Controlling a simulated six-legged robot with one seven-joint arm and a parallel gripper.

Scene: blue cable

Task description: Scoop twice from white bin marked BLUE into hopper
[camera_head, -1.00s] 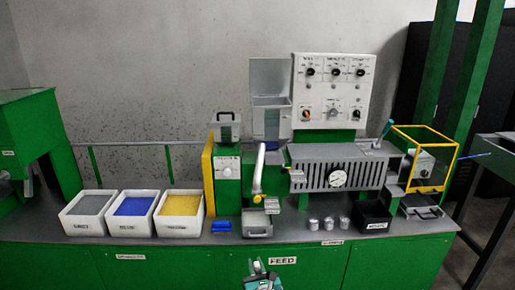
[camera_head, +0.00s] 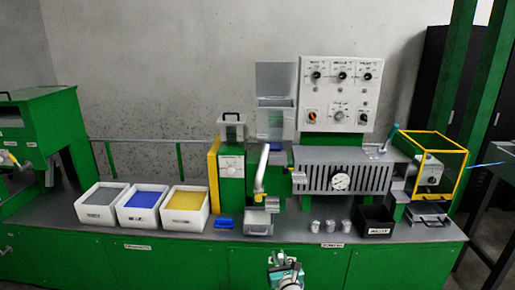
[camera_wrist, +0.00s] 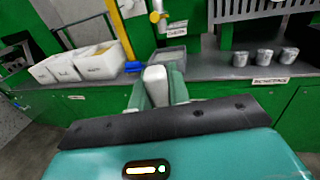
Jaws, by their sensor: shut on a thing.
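The white bin marked BLUE (camera_head: 138,222) stands on the bench at left, full of blue pellets, between a bin of grey and a bin of yellow. The hopper (camera_head: 275,118) is a grey box with a raised lid at centre, with blue showing low on it. A small blue scoop-like thing (camera_head: 223,222) lies on the bench right of the bins; it also shows in the wrist view (camera_wrist: 135,66). My gripper (camera_head: 285,270) is in front of the bench, apart from the bins and hopper. In the wrist view its fingers close on a pale piece (camera_wrist: 156,85) I cannot identify.
A yellow post (camera_head: 213,180) and green feeder stand right of the bins. A grey tray (camera_head: 258,230) sits below a white pipe. Metal cups (camera_head: 316,228) and a black bin (camera_head: 375,222) stand at right. Open floor lies before the bench.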

